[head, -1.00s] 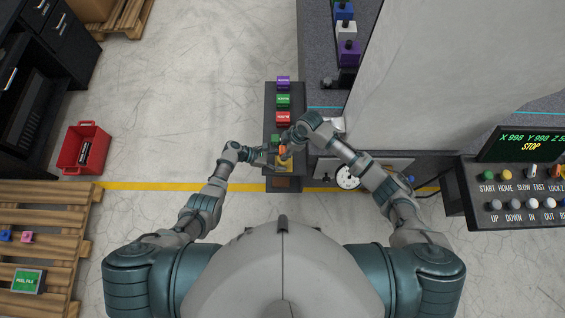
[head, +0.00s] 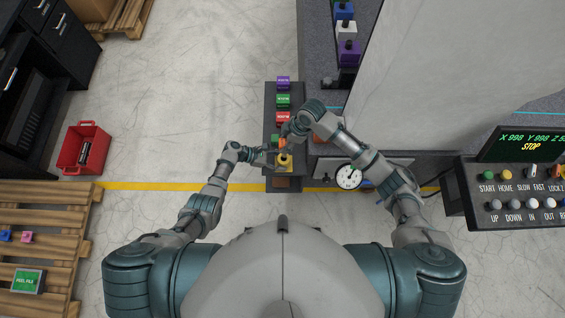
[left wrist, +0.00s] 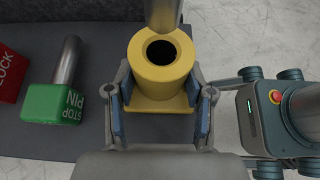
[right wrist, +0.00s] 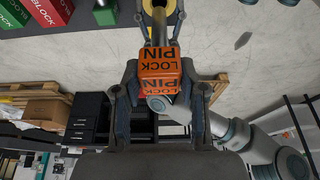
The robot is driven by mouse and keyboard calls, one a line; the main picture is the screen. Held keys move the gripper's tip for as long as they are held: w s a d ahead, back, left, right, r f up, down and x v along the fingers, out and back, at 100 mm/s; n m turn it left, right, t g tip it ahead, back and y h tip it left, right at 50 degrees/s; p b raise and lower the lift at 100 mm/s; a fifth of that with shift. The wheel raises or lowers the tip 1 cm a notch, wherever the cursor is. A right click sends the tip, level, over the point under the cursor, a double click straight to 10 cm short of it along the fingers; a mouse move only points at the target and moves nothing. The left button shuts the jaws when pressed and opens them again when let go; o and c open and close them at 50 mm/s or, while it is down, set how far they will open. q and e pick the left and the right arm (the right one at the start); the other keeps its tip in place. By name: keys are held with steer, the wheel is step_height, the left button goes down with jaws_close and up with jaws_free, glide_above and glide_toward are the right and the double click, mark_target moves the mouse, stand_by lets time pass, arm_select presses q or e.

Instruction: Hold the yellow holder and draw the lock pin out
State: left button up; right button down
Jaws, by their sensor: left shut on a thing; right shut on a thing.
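The yellow holder (head: 286,167) stands on the narrow dark bench (head: 270,96). In the left wrist view, the holder (left wrist: 160,78) is a round collar on a square base with an empty dark hole. My left gripper (head: 272,158) is shut on its base, one finger on each side (left wrist: 160,118). My right gripper (head: 284,138) is shut on the orange block head of the lock pin (head: 282,145). The pin's metal shaft (left wrist: 163,14) is outside the hole, its end by the collar's far rim. The right wrist view shows the "LOCK PIN" lettering (right wrist: 160,66) between the fingers.
A green stop pin (left wrist: 58,103) lies beside the holder. Red (head: 283,118), green (head: 283,99) and purple (head: 283,83) blocks line the bench. A dial (head: 349,177) and a control panel (head: 515,190) are at right.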

arm_select(q)
steer(key=shift+s+a+f, duration=0.2)
steer(key=shift+s+f, duration=0.1)
steer(key=shift+f, duration=0.1)
arm_select(e)
steer(key=shift+r, duration=0.35)
arm_select(q)
steer(key=o, duration=1.3)
steer(key=shift+o, duration=0.3)
arm_select(e)
steer(key=shift+d, duration=0.1)
arm_select(q)
steer(key=shift+w+d, duration=0.1)
steer(key=shift+w, duration=0.05)
arm_select(e)
steer(key=shift+w, duration=0.1)
arm_select(q)
steer(key=shift+r, duration=0.1)
steer(key=v, duration=1.1)
steer(key=shift+a+r, duration=0.3)
steer(key=shift+w, duration=0.1)
